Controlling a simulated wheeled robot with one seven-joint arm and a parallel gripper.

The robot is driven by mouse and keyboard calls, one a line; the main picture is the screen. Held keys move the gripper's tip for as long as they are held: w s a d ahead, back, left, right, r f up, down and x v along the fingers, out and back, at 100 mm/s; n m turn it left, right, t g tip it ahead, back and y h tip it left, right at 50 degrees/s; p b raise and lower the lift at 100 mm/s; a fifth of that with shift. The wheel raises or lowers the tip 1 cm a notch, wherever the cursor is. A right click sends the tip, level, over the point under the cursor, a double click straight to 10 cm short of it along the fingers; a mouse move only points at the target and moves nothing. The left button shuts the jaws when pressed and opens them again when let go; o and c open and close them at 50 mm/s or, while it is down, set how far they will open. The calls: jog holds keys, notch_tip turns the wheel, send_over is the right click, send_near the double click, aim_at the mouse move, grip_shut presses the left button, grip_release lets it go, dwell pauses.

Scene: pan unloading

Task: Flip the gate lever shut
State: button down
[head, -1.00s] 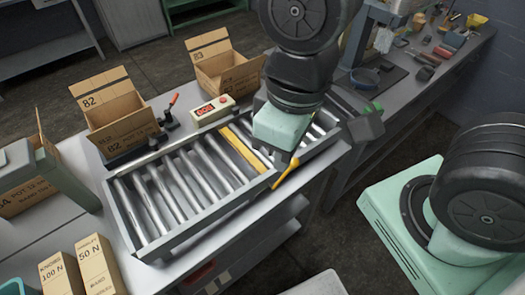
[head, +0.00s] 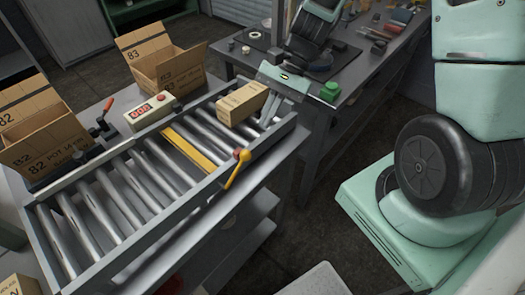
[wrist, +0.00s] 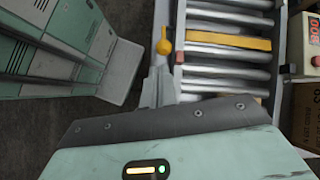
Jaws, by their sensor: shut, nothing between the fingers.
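The gate lever (head: 236,171) has a yellow handle on the conveyor's near side rail. It slants down and outward from a round pivot, beside a red piece. In the wrist view the lever (wrist: 163,46) stands just beyond my fingertips, with a small gap apparent. The yellow gate bar (head: 192,148) lies across the rollers at the lever. My gripper (wrist: 158,74) is shut and empty.
A small carton (head: 243,102) sits on the rollers right of the gate bar. A box with a red display (head: 150,110), a red-handled lever (head: 105,112) and open cartons marked 83 (head: 165,62) and 82 (head: 40,135) stand along the far side.

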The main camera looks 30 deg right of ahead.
jog(key=shift+w+d+f+m+t+y, duration=0.15)
jog(key=shift+w+d+f+m+y, duration=0.15)
jog(key=shift+d+f+m, duration=0.25)
jog(key=shift+w+d+f+m+t+y, duration=0.15)
jog(key=shift+w+d+f+m+y, duration=0.15)
jog(key=shift+d, duration=0.4)
jog(key=shift+s, duration=0.1)
jog(key=p+x, duration=0.1)
jog(key=x, duration=0.9)
jog(key=shift+r+p, duration=0.1)
jog(key=shift+p, duration=0.2)
